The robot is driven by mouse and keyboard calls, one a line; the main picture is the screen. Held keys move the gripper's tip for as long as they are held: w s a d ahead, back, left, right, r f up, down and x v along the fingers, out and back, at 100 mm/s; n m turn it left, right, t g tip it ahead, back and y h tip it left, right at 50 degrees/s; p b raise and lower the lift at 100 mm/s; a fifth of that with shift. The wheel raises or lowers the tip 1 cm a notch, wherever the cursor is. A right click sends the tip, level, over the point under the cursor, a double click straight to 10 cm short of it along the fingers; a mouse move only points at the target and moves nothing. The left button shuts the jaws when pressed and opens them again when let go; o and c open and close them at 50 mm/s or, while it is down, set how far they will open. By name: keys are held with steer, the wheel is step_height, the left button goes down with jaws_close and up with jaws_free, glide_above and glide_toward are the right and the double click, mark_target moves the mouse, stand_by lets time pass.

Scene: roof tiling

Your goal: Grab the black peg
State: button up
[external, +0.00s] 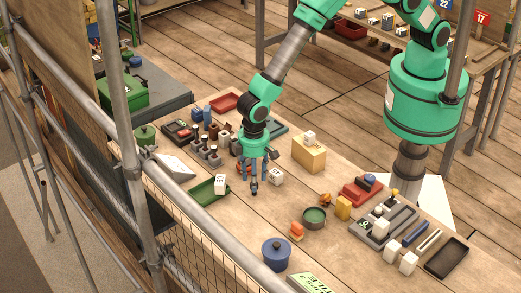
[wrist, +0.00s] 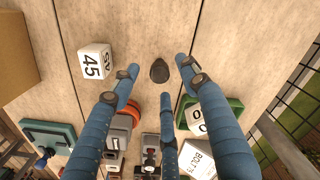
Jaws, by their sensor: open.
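The black peg (wrist: 159,71) shows in the wrist view as a small dark rounded piece, seen from above over the wooden planks. In the external view the dark peg (external: 254,188) is just below my fingertips. My gripper (external: 254,176) points down over the bench. Its blue fingers are spread, and nothing is held. In the wrist view my gripper (wrist: 158,75) has fingertips to the left, right and below the peg, with gaps visible around it. I cannot tell how much height separates fingers and peg.
A white numbered cube (external: 276,177) lies close right of my fingers. A green tray (external: 203,192) with another white cube is to the left. A wooden block (external: 308,154) stands behind right. Several small parts crowd behind my gripper. Planks in front are mostly clear up to a blue pot (external: 276,254).

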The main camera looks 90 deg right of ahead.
steer(key=shift+f, duration=2)
steer(key=c, duration=1)
